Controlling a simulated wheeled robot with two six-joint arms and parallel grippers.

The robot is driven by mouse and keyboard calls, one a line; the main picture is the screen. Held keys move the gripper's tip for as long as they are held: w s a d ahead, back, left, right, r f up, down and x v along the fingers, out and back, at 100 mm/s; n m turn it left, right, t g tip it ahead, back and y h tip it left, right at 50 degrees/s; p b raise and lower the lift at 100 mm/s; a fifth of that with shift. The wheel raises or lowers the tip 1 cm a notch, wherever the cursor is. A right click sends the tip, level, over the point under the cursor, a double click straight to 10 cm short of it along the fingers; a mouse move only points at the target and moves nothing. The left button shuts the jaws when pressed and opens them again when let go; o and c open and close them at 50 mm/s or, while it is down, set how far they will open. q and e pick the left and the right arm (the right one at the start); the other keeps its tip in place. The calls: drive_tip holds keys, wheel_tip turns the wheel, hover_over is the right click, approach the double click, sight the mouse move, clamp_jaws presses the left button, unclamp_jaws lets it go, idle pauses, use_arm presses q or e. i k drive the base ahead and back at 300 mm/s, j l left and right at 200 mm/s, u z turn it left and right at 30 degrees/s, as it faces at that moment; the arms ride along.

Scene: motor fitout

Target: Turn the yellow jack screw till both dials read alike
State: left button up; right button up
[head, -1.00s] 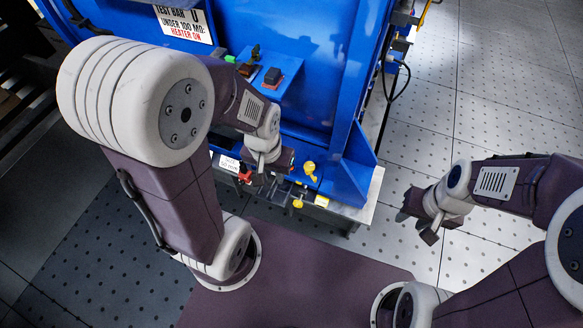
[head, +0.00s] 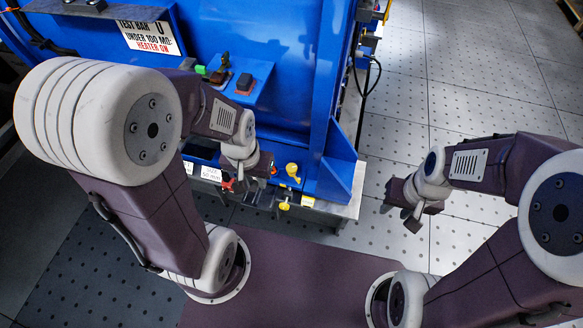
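Two yellow parts show at the lower front edge of the blue machine: a yellow knob (head: 292,171) on a stem, and a smaller yellow piece (head: 284,206) below it. I cannot tell for sure which is the jack screw. My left gripper (head: 254,178) is just left of the yellow knob, between it and a red handle (head: 228,184). Its fingers are dark and small here, so I cannot tell whether they are open or touching anything. My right gripper (head: 399,211) is open and empty over the floor, right of the machine. No dial face can be read.
The tiled floor at right is clear.

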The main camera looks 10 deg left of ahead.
sight(292, 169)
drive_tip(key=u, duration=1.75)
drive_tip(key=i+j, duration=0.2)
drive_tip(key=j, duration=0.15)
drive_tip(key=i+j+z, duration=0.1)
drive_tip(key=j, duration=0.3)
drive_tip(key=i+j, duration=0.3)
drive_tip(key=i+j+z, duration=0.1)
drive_tip(key=j, duration=0.35)
drive_tip(key=i+j, duration=0.25)
drive_tip(key=j, duration=0.15)
drive_tip(key=i+j, duration=0.15)
drive_tip(key=j, duration=0.25)
drive_tip(key=i+j+z, duration=0.1)
drive_tip(key=j, duration=0.3)
drive_tip(key=i+z, duration=0.1)
drive_tip(key=z, duration=2.3)
